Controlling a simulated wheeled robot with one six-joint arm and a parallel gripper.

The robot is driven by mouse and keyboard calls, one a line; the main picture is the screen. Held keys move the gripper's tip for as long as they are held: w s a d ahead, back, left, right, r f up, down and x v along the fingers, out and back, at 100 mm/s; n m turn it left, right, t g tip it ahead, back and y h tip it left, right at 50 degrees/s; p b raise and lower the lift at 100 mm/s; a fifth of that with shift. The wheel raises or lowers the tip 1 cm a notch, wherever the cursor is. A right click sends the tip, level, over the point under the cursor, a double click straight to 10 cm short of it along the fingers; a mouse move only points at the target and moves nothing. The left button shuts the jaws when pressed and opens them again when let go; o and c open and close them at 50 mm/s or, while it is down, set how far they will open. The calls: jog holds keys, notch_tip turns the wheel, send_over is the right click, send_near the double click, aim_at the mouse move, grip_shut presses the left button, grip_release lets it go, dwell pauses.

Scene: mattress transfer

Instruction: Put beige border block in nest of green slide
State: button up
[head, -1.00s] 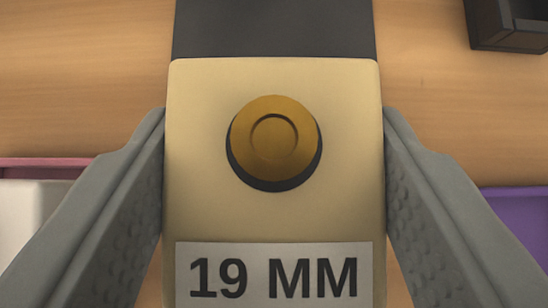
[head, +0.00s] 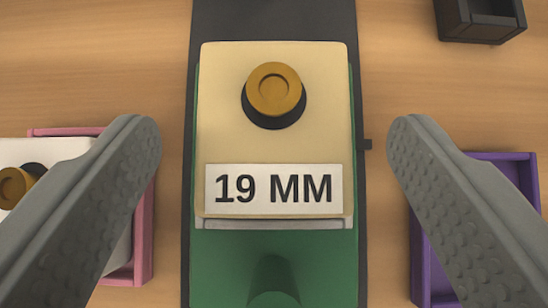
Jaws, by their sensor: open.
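The beige border block (head: 225,120) has a brass-coloured round knob on top and a white "19 MM" label. It sits in the far part of the green slide (head: 215,265), with thin green edges showing along both its sides. How deep it is seated in the nest is hidden under the block. The slide lies on a dark track (head: 275,18). My gripper (head: 274,140) is open, with one grey finger on each side of the block and clear gaps between. Nothing is held.
A pink-edged tray (head: 143,235) with a white block (head: 50,155) and brass knob is at the left. A purple tray (head: 420,262) is at the right, partly behind my finger. An empty-looking black holder (head: 480,20) is at the far right. Bare wooden table lies between them.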

jog(key=v, duration=0.8)
jog(key=shift+s+r, duration=0.25)
jog(key=s+r+t, duration=0.4)
jog(key=s+r, duration=0.4)
jog(key=s, duration=0.6)
jog(key=s+r+t, duration=0.4)
jog(key=s+r, duration=0.5)
jog(key=s, duration=0.6)
jog(key=shift+s+r, duration=0.15)
jog(key=shift+r, duration=0.05)
